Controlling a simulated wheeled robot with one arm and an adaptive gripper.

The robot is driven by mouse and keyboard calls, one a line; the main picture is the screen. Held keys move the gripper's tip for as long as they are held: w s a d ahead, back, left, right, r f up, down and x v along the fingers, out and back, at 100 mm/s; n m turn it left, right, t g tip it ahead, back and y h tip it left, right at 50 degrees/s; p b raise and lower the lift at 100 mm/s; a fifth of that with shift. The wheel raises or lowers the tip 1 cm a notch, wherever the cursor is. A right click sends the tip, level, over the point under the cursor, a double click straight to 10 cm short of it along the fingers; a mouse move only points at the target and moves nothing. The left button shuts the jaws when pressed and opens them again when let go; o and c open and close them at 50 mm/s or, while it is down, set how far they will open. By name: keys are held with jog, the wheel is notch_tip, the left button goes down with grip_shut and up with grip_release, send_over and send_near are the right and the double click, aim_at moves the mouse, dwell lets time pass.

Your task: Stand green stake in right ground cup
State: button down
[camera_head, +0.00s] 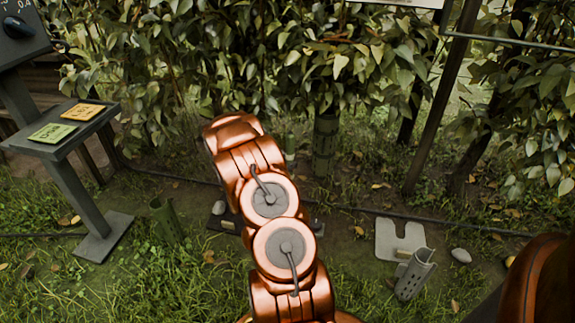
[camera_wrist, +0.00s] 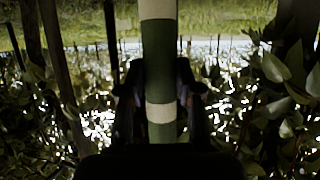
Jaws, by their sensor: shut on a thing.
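In the wrist view my gripper (camera_wrist: 160,90) is shut on the green stake (camera_wrist: 159,50), which has white bands. The stake stands lengthwise in the picture between the two dark fingers, and its lower end is hidden by the gripper body. In the head view my arm hides the gripper and most or all of the stake. A grey perforated cup (camera_head: 415,274) leans on the grass at the right, beside a pale notched plate (camera_head: 399,239). A dark green cup (camera_head: 165,219) leans at the left. Neither cup shows in the wrist view.
A stand with a sloped panel (camera_head: 62,130) bearing green and orange cards is at the left. A green sleeve (camera_head: 325,146) surrounds a trunk at the back. A dark hose (camera_head: 375,212) crosses the ground. A pale stone (camera_head: 461,255) lies at the right. Leafy hedge fills the back.

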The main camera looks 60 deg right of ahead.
jog(key=shift+f, duration=2.3)
jog(key=c, duration=0.7)
grip_release()
jog(key=shift+a, duration=0.1)
jog(key=p+v, duration=0.2)
jog(key=v, duration=0.4)
jog(key=shift+a+f, duration=0.15)
jog(key=shift+a, duration=0.35)
